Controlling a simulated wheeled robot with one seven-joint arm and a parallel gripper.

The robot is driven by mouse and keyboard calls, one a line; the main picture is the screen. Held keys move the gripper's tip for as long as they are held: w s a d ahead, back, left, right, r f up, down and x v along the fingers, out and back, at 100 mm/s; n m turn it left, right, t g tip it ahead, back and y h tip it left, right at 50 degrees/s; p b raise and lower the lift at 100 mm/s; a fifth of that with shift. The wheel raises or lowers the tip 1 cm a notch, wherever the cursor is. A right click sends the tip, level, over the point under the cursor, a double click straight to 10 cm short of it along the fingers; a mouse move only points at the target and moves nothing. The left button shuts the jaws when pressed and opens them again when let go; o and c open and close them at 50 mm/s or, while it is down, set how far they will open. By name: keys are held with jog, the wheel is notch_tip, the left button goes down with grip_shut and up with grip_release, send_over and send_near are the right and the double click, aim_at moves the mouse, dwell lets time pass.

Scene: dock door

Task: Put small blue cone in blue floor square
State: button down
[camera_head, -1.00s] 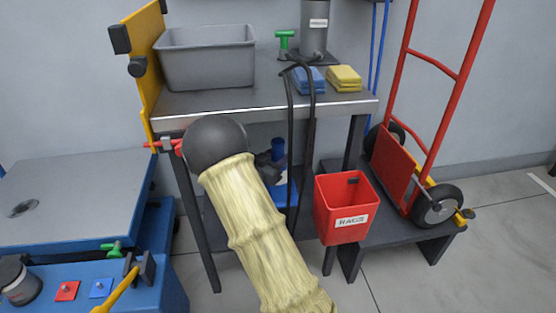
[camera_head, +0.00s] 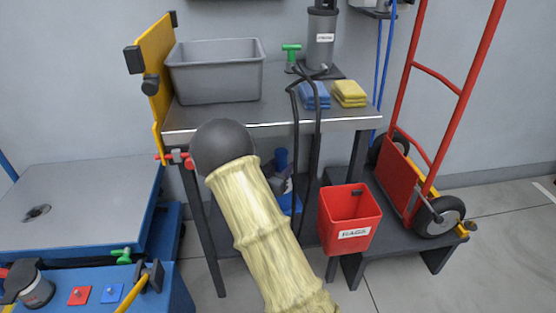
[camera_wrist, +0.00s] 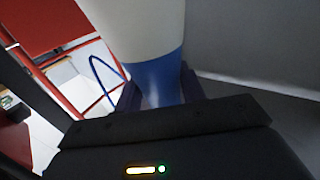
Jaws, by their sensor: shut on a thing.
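My gripper (camera_wrist: 160,88) is shut on a tapering thing in the wrist view, white above with a blue band (camera_wrist: 158,80) between the dark fingers. It looks like the small blue cone, but its tip and base are out of the picture. In the head view my gripper is mostly hidden behind my own arm, under the bench. A small blue shape (camera_head: 281,158) shows there; I cannot tell whether it is the held thing. A blue patch (camera_head: 291,204) low behind my arm may be the blue floor square, largely hidden.
A steel bench (camera_head: 225,113) carries a grey bin (camera_head: 215,82) and blue and yellow cloths (camera_head: 349,92). A red rag bucket (camera_head: 349,215) and a red hand truck (camera_head: 408,185) stand right. Black hoses (camera_head: 306,140) hang at the bench front. A blue machine (camera_head: 65,220) is left.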

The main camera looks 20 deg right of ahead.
jog(key=s+a+n+t+y+p, duration=0.5)
jog(key=a+y+p, duration=0.4)
jog(key=p, duration=0.2)
jog(key=r+n+t, duration=0.1)
jog(key=n, duration=0.1)
jog(key=shift+s+n+t+y+p, duration=0.15)
jog(key=shift+n+t+y+p, duration=0.15)
jog(key=shift+t+p, duration=0.1)
jog(key=shift+a, duration=0.1)
jog(key=shift+f, duration=0.1)
